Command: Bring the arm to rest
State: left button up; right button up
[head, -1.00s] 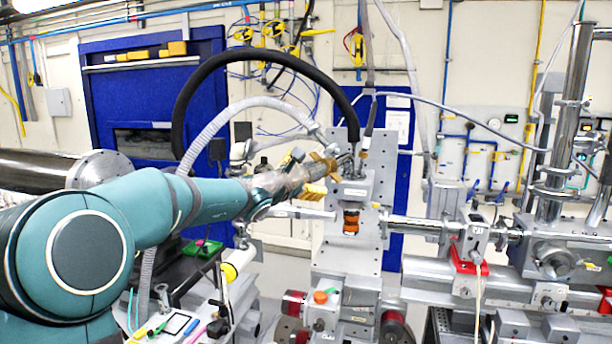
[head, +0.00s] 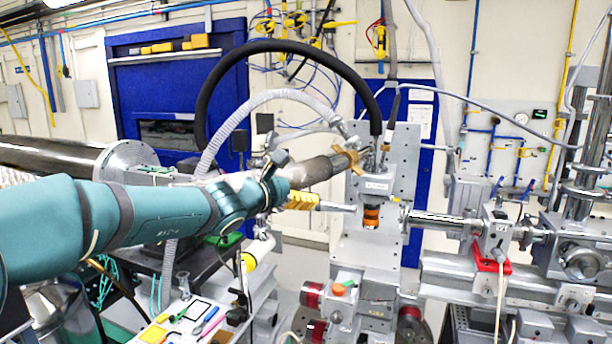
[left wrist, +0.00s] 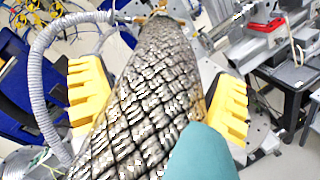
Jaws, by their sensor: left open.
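My left arm (head: 150,212) reaches in from the left, nearly level. My left gripper (head: 302,200) is open, with a yellow finger showing just below a metal pipe (head: 325,170) that ends at a brass collar. In the left wrist view, the yellow fingers of my left gripper (left wrist: 160,95) are spread wide, one to each side of the braided pipe (left wrist: 150,85). Nothing is seen gripped; whether the gripper touches the pipe I cannot tell. My right gripper is not in view.
A thick black hose (head: 270,46) and a grey corrugated hose (head: 222,132) arch close behind the gripper. The beamline stand (head: 375,250) is just right of it. A cart with pens and small items (head: 190,325) stands below the arm.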

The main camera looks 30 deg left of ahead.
pick_arm(q)
jog(key=shift+s+f, duration=0.1)
dwell(0.5)
jog(key=w+d+f+m+g+h+b, duration=0.1)
jog(key=d+f+m+g, duration=0.2)
jog(key=f, duration=0.7)
jog(key=w+d+f+m+g+h+b, duration=0.15)
jog(key=d+f, duration=0.25)
jog(key=f, duration=0.5)
jog(key=s+d+f+m+g+y+b, duration=0.1)
jog(key=s+d+f+m+g, duration=0.15)
jog(key=f, duration=0.65)
jog(key=s+d+f+m+g, duration=0.2)
jog(key=d+f+m+g, duration=0.1)
jog(key=f, duration=0.6)
jog(key=s+d+f+m+g+y+b, duration=0.1)
jog(key=s+d+f+m+g, duration=0.15)
jog(key=f, duration=0.65)
jog(key=s+d+f+m+g+h+b, duration=0.1)
jog(key=s+d+f+m, duration=0.5)
jog(key=f, duration=0.3)
jog(key=s+d+f+m+g+h+b, duration=0.1)
jog(key=s+d+f+m+g+b, duration=0.1)
jog(key=s+d+f+m, duration=0.4)
notch_tip(320, 180, down, 3)
jog(key=shift+s+d+f, duration=0.1)
jog(key=shift+s+d, duration=0.6)
jog(key=shift+s, duration=0.4)
jog(key=shift+m+g+h, duration=0.25)
